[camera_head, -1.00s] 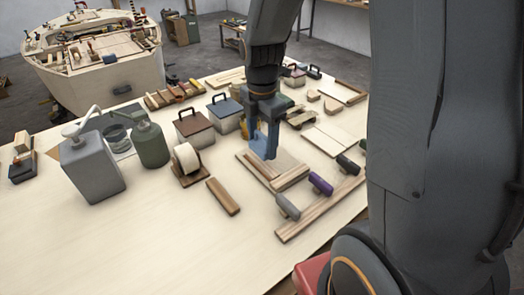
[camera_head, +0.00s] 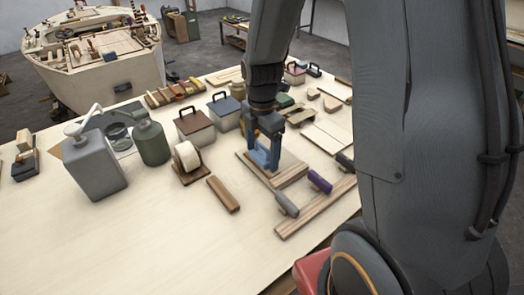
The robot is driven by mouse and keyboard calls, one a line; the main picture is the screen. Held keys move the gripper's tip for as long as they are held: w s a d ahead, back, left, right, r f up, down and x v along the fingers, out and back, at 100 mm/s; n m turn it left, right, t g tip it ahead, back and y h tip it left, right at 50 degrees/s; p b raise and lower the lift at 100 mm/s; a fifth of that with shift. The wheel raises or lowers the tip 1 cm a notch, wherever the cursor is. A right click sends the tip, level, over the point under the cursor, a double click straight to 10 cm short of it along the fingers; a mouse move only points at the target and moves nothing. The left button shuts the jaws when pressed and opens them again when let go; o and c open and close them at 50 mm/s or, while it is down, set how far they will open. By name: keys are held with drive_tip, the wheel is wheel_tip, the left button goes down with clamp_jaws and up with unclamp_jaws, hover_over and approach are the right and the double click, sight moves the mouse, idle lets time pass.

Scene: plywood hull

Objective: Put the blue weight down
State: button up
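The blue weight (camera_head: 265,158) is a blue block with a handle-like upper part, directly below my gripper (camera_head: 264,131). My gripper points down and appears shut on its top. The weight is over the left part of a wooden board assembly (camera_head: 291,179) with a pale panel and a brown strip. Its lower edge looks at or very near the wood; I cannot tell whether it touches. The finger contact is small and partly hidden.
Purple (camera_head: 319,181) and grey (camera_head: 287,204) handled clamps sit along a wooden strip in front. A tape roll (camera_head: 188,158), a wooden bar (camera_head: 223,194) and lidded boxes (camera_head: 224,109) stand to the left. The table's front left is clear.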

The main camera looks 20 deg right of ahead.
sight(262, 145)
drive_tip(key=shift+r, duration=0.1)
wheel_tip(262, 145, up, 12)
drive_tip(key=b, duration=0.3)
drive_tip(key=s+f+m, duration=0.1)
drive_tip(key=m, duration=0.2)
drive_tip(key=s+f+m, duration=0.1)
drive_tip(key=m, duration=0.2)
drive_tip(key=s+f+m, duration=0.2)
drive_tip(key=m, duration=0.1)
drive_tip(key=shift+t, duration=0.3)
drive_tip(key=s+f+m, duration=0.1)
drive_tip(key=m, duration=0.2)
drive_tip(key=s+f+m, duration=0.1)
drive_tip(key=s+m, duration=0.1)
drive_tip(key=m, duration=0.2)
drive_tip(key=s+f+m, duration=0.1)
drive_tip(key=f+m, duration=0.1)
drive_tip(key=m, duration=0.2)
drive_tip(key=shift+s+t, duration=0.35)
drive_tip(key=shift+t, duration=0.05)
drive_tip(key=shift+s+f+m, duration=0.2)
drive_tip(key=shift+s+m, duration=0.15)
drive_tip(key=shift+m, duration=0.45)
drive_tip(key=shift+f+b, duration=0.6)
drive_tip(key=shift+f, duration=0.15)
